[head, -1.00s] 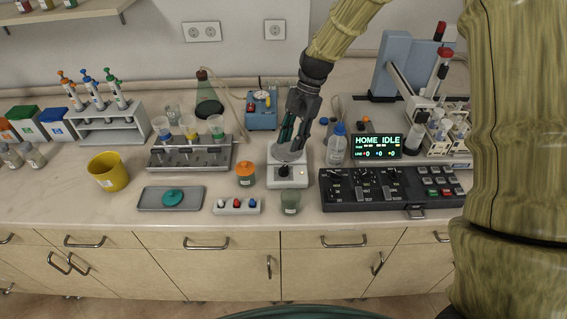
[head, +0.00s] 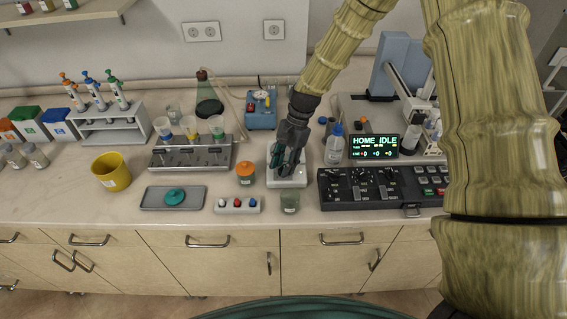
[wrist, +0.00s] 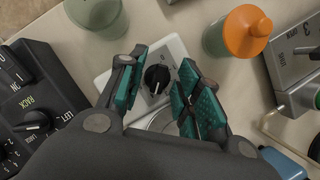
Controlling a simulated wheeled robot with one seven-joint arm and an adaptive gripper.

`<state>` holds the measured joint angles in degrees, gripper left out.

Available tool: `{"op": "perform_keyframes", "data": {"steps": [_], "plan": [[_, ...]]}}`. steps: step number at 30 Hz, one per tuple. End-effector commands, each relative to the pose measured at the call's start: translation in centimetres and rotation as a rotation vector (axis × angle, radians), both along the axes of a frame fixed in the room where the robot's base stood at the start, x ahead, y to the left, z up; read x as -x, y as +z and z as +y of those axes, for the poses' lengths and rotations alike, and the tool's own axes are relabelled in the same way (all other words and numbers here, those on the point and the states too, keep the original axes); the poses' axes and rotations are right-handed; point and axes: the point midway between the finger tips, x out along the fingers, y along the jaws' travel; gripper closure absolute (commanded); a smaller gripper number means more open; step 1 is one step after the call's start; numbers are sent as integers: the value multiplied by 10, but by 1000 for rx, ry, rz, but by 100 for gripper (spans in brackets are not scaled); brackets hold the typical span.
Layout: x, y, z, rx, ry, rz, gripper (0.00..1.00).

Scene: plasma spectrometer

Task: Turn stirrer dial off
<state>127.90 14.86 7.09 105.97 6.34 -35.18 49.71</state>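The stirrer (head: 299,177) is a small white unit with a round plate, on the bench in the middle of the head view. Its black dial (wrist: 157,79) shows in the wrist view, with a white pointer mark on it. My gripper (wrist: 153,90) is above the stirrer, its teal-padded fingers apart, one on each side of the dial. No contact with the dial is visible. In the head view my gripper (head: 285,165) hides the dial and part of the stirrer.
An orange-capped jar (head: 246,174) stands just left of the stirrer, and a green-grey beaker (head: 290,202) stands in front. A black control panel (head: 372,188) is close on the right. A blue-capped bottle (head: 334,146) stands behind right. A switch box (head: 237,205) lies front left.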

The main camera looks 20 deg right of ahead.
Motion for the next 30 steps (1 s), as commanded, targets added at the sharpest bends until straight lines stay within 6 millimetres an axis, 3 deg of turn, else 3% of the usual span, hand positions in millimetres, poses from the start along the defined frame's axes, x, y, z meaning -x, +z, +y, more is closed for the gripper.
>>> {"op": "perform_keyframes", "data": {"steps": [3, 9, 22, 30], "plan": [[0, 0, 0, 0, 0, 0, 68], [0, 0, 0, 0, 0, 0, 100], [1, -1, 0, 0, 33, 3, 100], [1, -2, 1, 0, 186, 5, 100]]}}
